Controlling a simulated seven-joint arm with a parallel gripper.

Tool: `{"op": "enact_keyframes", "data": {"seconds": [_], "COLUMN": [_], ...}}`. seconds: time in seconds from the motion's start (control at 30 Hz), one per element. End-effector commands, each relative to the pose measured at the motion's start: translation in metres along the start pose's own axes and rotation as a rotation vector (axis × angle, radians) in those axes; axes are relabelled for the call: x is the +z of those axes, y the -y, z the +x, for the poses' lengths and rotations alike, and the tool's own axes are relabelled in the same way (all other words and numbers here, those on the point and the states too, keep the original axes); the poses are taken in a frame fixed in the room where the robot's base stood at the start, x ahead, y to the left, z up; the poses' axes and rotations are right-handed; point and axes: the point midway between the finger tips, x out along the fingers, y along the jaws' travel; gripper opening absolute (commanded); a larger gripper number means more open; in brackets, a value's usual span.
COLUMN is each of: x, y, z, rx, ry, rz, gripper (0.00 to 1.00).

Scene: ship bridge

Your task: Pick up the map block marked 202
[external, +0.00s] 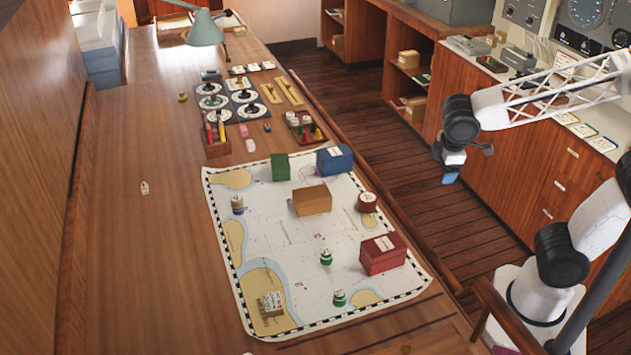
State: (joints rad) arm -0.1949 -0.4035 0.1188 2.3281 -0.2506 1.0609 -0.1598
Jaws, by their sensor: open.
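Several map blocks stand on the sea chart (300,240) on the long wooden table. There is a green block (280,167), a blue block (334,160), a tan block (312,201) and a red block (383,254). Some blocks have pale labels, but I cannot read any number, so I cannot tell which is marked 202. My gripper (455,172) is open and empty, off the table to the right, over the floor. It touches no block.
Striped round pieces (326,257), a red round piece (367,202) and a beige one (237,204) stand among the blocks. A pencil box (216,146), a small tray (303,127) and a green lamp (204,30) are farther back. The table's left side is mostly clear.

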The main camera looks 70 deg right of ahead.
Motion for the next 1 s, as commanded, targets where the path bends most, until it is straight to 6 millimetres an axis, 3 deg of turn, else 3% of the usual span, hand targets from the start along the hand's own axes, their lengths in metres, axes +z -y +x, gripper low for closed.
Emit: {"op": "enact_keyframes", "data": {"seconds": [0.27, 0.57, 1.0], "x": [-0.070, -0.147, -0.259], "y": [0.010, 0.035, 0.103], "z": [-0.003, -0.002, 0.008], "rx": [0.086, 0.187, 0.356], "ry": [0.086, 0.179, 0.315], "rz": [-0.250, -0.509, -0.871], "gripper": [0.77, 0.77, 0.77]}}
